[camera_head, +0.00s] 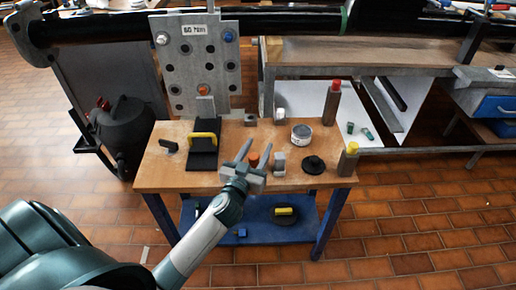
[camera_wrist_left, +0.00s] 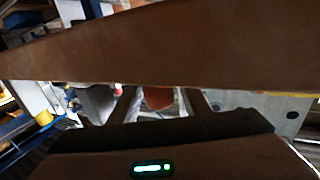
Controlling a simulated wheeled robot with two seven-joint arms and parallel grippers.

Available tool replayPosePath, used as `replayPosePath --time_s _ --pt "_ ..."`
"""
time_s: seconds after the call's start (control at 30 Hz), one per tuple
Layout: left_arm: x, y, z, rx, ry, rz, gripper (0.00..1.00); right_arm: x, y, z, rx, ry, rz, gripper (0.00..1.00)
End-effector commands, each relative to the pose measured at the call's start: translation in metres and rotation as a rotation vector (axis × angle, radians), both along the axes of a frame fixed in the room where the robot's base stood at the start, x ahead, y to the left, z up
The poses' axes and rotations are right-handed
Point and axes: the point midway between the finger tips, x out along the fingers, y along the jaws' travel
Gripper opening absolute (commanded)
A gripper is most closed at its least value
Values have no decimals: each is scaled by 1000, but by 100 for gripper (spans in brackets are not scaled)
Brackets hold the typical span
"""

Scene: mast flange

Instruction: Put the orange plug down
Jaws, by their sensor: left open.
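An orange plug (camera_head: 253,159) is on the wooden workbench (camera_head: 165,184), close to its front edge. My left gripper (camera_head: 255,151) is open, with its fingers on either side of the plug in the head view. In the left wrist view, an orange round shape (camera_wrist_left: 158,97) shows between the two dark fingers (camera_wrist_left: 160,105); whether a finger touches it I cannot tell. A second orange piece (camera_head: 203,91) sits in the upright grey flange plate (camera_head: 182,65). My right gripper is in neither view.
A small grey block (camera_head: 279,163) stands just right of the gripper. A black knobbed piece (camera_head: 314,165), a tin (camera_head: 301,135), a yellow-capped bottle (camera_head: 348,160) and a red-capped bottle (camera_head: 331,104) are further right. A black stand with a yellow handle (camera_head: 203,139) is left.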

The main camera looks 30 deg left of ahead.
Motion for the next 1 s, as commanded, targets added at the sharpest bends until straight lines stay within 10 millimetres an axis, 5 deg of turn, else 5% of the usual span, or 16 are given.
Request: replayPosePath --time_s 0.17,0.6,1.0 --pt "-25 -4 -3 -4 2 0 43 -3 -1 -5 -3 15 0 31" --pt "-97 -16 -2 -3 2 1 43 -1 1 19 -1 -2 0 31" --pt "-116 -18 -1 -1 1 0 43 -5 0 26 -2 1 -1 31"
